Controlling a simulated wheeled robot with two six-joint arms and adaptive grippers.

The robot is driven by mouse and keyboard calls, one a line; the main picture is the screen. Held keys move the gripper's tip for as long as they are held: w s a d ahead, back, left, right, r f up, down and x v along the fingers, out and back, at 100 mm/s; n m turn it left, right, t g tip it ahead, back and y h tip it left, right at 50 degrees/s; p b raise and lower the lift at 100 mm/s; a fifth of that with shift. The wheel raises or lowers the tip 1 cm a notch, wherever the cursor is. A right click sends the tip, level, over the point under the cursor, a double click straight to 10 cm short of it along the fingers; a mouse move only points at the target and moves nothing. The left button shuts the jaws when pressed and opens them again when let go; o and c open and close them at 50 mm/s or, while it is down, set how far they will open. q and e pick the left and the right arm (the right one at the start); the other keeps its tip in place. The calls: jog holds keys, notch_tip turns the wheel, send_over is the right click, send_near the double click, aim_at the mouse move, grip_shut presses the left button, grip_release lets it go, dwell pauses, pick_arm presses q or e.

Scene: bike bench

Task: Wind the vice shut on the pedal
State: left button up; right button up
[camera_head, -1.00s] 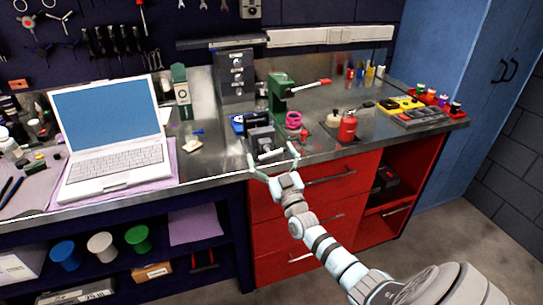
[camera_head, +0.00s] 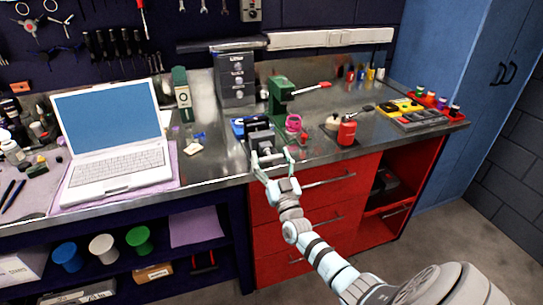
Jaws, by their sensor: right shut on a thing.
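The dark grey vice (camera_head: 262,137) stands at the front edge of the metal bench, left of the green press. Its pale handle bar (camera_head: 270,157) lies across its front, facing me. My right gripper (camera_head: 272,160) reaches up from below, in front of the bench edge, with its fingers around the handle bar, shut on it. The fingers hide parts of the bar. I cannot make out the pedal clearly; the vice jaws are small and dark here. My left gripper is not in view.
A blue item (camera_head: 238,127) lies left of the vice. The green press (camera_head: 279,98), a pink ring-like item (camera_head: 293,123) and a red bottle (camera_head: 347,130) stand to the right. An open laptop (camera_head: 112,135) is at left. Red drawers (camera_head: 310,215) lie below the vice.

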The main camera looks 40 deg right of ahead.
jog(key=m+g+h+p, duration=0.1)
jog(key=m, duration=0.2)
jog(key=m+g+h+p, duration=0.1)
jog(key=m+h, duration=0.1)
jog(key=m, duration=0.1)
jog(key=shift+m, duration=0.4)
jog(key=shift+m+g+h+p, duration=0.3)
jog(key=shift+m+h+p, duration=0.2)
jog(key=shift+m, duration=0.3)
jog(key=shift+f+m, duration=0.1)
jog(key=shift+m, duration=0.2)
jog(key=o, duration=1.2)
